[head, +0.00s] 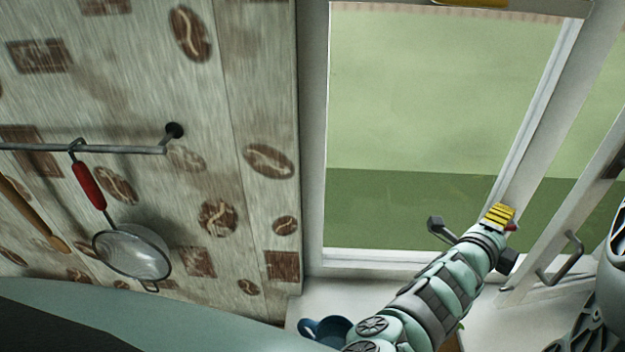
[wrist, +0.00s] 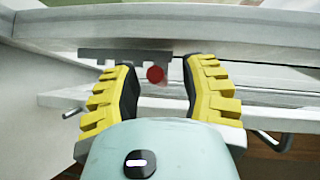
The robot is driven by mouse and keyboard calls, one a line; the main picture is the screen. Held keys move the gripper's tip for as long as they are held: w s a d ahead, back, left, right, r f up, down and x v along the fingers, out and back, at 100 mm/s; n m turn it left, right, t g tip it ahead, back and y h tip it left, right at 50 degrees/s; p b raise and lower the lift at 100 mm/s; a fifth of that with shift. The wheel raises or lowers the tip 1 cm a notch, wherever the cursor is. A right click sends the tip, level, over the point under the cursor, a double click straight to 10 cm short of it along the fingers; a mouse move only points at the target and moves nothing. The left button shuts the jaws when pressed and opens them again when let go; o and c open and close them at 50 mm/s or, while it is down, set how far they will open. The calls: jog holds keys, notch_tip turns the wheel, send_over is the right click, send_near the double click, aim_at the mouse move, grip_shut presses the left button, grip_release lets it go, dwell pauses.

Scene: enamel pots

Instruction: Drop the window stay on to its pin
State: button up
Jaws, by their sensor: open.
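My gripper (head: 500,214) is at the open window's lower right, beside the frame. In the wrist view my gripper (wrist: 158,66) has its two yellow fingers spread wide. A round red knob (wrist: 155,74) shows in the gap, clear of both fingers. Behind it a dark grey flat bar (wrist: 105,55), seemingly the window stay, runs left along the pale frame. The red knob (head: 511,227) also shows at the gripper's right edge in the head view. I cannot make out the pin or whether the stay sits on it.
A grey handle (head: 562,258) juts from the sash at right. Another dark handle (head: 438,229) stands left of my gripper. A blue pot (head: 325,329) is low on the sill. A strainer (head: 132,254) hangs from a wall rail (head: 80,148) at left.

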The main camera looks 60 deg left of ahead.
jog(key=shift+w+f, duration=0.1)
jog(key=shift+w, duration=0.3)
jog(key=shift+o, duration=0.6)
jog(key=shift+s, duration=0.1)
grip_shut()
